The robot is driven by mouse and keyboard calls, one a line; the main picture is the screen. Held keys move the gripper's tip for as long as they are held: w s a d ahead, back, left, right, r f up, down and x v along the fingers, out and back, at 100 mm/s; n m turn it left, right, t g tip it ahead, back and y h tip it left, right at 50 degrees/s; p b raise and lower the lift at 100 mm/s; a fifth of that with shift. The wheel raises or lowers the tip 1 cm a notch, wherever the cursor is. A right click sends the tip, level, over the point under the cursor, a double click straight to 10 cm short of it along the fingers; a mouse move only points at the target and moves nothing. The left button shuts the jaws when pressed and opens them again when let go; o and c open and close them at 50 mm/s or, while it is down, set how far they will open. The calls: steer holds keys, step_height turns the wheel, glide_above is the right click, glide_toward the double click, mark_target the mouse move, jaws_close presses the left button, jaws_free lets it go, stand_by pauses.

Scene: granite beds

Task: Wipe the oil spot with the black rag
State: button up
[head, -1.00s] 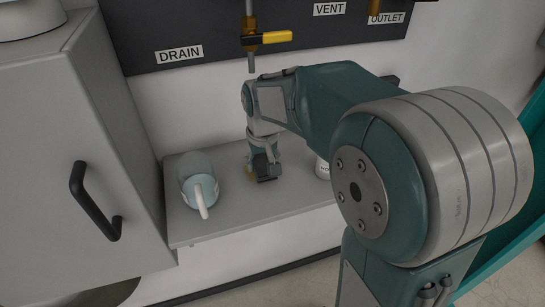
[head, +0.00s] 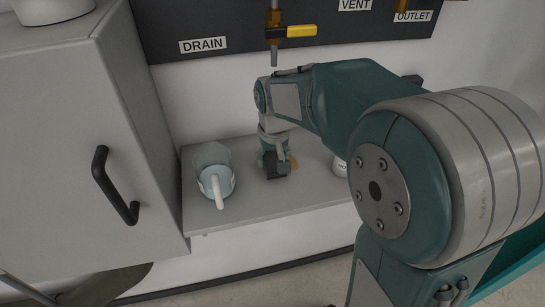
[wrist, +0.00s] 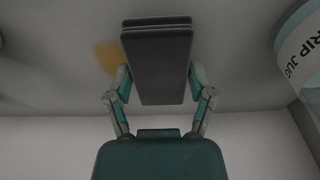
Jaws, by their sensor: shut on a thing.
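My gripper (head: 275,158) is low over the grey shelf, its fingers shut on the black rag (head: 277,170). In the wrist view the rag (wrist: 160,65) is a dark folded pad held between both fingers. The amber oil spot (head: 293,162) shows just right of the rag on the shelf, partly hidden by the rag and gripper. In the wrist view the oil spot (wrist: 107,56) shows at the rag's left edge. The rag looks at or very near the shelf surface; contact cannot be told for sure.
The drip jug (head: 216,180) stands left of my gripper on the shelf (head: 250,205); it shows at right in the wrist view (wrist: 305,45). A white labelled container (head: 340,166) stands to the right, partly behind my arm. A yellow-handled drain valve (head: 290,31) hangs above. A grey cabinet (head: 60,150) borders the left.

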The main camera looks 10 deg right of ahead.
mark_target(293, 164)
steer(key=shift+f, duration=0.4)
steer(key=shift+d, duration=2.55)
steer(key=shift+a+f, duration=0.1)
steer(key=shift+a, duration=2.45)
steer(key=shift+d, duration=2.55)
steer(key=shift+a+f, duration=0.1)
steer(key=shift+a, duration=2.35)
steer(key=shift+d, duration=2.55)
steer(key=shift+a+r, duration=0.15)
steer(key=shift+a, duration=1.2)
steer(key=shift+a+r, duration=0.1)
steer(key=shift+a, duration=1.2)
steer(key=shift+r, duration=0.2)
